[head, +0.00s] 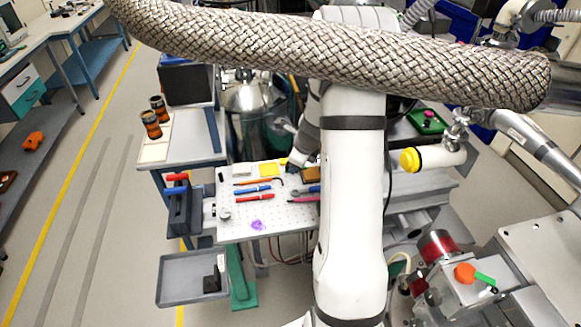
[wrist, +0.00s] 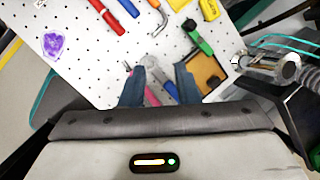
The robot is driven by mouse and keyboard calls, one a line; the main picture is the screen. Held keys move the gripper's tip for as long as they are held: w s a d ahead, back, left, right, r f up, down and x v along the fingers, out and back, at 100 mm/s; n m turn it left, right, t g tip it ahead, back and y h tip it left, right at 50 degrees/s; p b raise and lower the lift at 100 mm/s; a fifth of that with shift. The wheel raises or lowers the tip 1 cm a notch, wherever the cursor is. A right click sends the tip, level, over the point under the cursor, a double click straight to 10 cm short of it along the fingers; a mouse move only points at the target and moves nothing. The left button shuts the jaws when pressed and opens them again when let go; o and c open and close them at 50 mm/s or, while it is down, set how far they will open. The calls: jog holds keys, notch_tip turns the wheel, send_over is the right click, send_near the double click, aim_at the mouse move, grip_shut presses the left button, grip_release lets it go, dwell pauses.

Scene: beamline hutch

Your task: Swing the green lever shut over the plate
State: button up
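The green lever (wrist: 198,38) shows in the wrist view, above and right of my fingers, on a small dark mount. It points up and left, beside the plate rather than across it. The plate (wrist: 207,72) is an orange-tan panel in a dark frame, just right of my right finger, which hides part of its left side. In the head view the plate (head: 311,174) shows partly beside my arm; I cannot make out the lever there. My gripper (wrist: 159,68) is open above the perforated board, with no contact on the lever visible.
The white perforated board (wrist: 95,60) holds pens, a wrench (wrist: 157,72), a pink tool and a purple piece (wrist: 53,44). A metal cylinder with a hose (wrist: 275,65) stands right of the plate. A grey tray (head: 180,282) sits below the board in the head view.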

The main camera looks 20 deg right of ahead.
jog(key=shift+o, duration=0.9)
jog(key=n, duration=0.2)
jog(key=w+n, duration=0.1)
jog(key=n, duration=0.1)
jog(key=n+b, duration=0.1)
jog(key=n, duration=0.1)
jog(key=shift+w+d+f, duration=0.1)
jog(key=shift+w+f, duration=0.15)
jog(key=shift+f, duration=0.15)
jog(key=shift+w+d+f+n+h+b, duration=0.25)
jog(key=shift+w+f+n, duration=1.05)
jog(key=shift+n, duration=2.05)
jog(key=shift+w+d+f+n+h+b, duration=0.2)
jog(key=shift+w+f+n, duration=1.1)
jog(key=shift+n, duration=2)
jog(key=shift+w+d+f+n+h+b, duration=0.2)
jog(key=shift+w+f+n, duration=1.1)
jog(key=shift+n, duration=2.05)
jog(key=shift+s+f, duration=0.15)
